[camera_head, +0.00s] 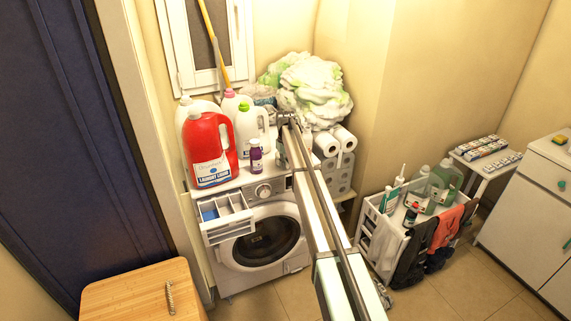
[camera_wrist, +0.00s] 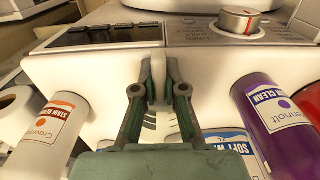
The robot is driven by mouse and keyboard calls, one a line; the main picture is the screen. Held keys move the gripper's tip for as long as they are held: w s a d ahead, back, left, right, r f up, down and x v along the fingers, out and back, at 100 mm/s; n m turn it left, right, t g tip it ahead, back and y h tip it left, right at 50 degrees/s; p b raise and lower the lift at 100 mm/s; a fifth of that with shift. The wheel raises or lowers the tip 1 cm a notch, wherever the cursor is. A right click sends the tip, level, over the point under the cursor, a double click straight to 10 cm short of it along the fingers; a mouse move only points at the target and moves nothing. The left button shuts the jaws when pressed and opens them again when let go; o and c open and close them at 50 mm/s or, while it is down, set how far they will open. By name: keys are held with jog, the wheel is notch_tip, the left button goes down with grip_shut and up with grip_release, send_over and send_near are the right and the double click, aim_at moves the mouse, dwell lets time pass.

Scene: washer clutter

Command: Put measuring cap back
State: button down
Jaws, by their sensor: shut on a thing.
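My gripper (camera_wrist: 159,82) is in the wrist view, with its two fingers closed around a narrow pale piece (camera_wrist: 158,64). I cannot tell whether this piece is the measuring cap. In the head view my arm hides the fingertips. A red laundry liquid jug (camera_head: 208,150) stands at the left on the washer top. A red edge at the right of the wrist view (camera_wrist: 312,104) looks like part of it.
A purple bottle (camera_head: 256,155) stands beside the red jug and shows in the wrist view (camera_wrist: 277,122). A white jug with a green cap (camera_head: 250,128) is behind. The washer drawer (camera_head: 225,217) is open. Paper rolls (camera_head: 335,148) stand right of my arm.

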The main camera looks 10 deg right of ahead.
jog(key=shift+f, duration=0.2)
jog(key=c, duration=1.2)
grip_release()
jog(key=shift+c, duration=0.2)
jog(key=shift+r, duration=0.15)
notch_tip(320, 180, up, 12)
jog(key=b, duration=0.3)
jog(key=shift+b, duration=0.4)
jog(key=shift+r, duration=0.1)
